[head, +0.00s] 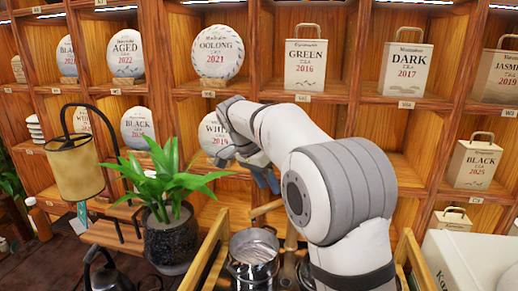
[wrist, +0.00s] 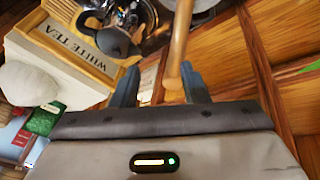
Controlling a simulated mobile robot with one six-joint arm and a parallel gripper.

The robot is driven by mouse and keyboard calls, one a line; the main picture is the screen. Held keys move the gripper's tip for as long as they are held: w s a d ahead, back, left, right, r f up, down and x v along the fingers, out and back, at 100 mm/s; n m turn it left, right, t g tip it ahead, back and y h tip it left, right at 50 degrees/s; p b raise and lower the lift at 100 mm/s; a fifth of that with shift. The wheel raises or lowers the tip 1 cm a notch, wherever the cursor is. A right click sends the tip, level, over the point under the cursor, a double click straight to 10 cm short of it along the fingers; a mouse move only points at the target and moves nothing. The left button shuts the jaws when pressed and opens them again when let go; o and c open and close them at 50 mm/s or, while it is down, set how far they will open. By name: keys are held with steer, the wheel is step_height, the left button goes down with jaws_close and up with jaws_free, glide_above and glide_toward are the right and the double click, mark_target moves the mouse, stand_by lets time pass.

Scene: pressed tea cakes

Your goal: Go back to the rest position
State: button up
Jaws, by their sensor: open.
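My gripper (head: 266,182) is in front of the lower middle shelf, mostly behind my own arm, with its blue fingers showing below the wrist. In the wrist view my gripper (wrist: 158,85) is open, its two blue fingers apart. A pale wooden bar (wrist: 176,45) shows between the fingers; I cannot tell how far below them it lies. A round white wrapped tea cake (head: 211,133) stands in the compartment behind my arm, partly hidden. An oolong cake (head: 217,52) stands in the compartment above it.
A potted plant (head: 168,235) stands left of my gripper. A metal pot (head: 254,247) sits in a wooden-framed holder (head: 207,258) below. A yellow lamp (head: 76,168) and dark kettle (head: 108,278) are at left. A box marked white tea (wrist: 80,42) shows in the wrist view.

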steer(key=s+d+f+n+y, duration=0.1)
steer(key=s+d+f+n, duration=0.2)
steer(key=s, duration=0.7)
steer(key=s+d+f+n+t+y, duration=0.1)
steer(key=s+d+f+n+y, duration=0.1)
steer(key=s+d, duration=0.4)
steer(key=s+d+f+n+t+y, duration=0.1)
steer(key=s+d+f+n, duration=0.3)
steer(key=s, duration=0.9)
steer(key=shift+s+d+n, duration=0.2)
steer(key=shift+s+n, duration=0.1)
steer(key=shift+s, duration=0.05)
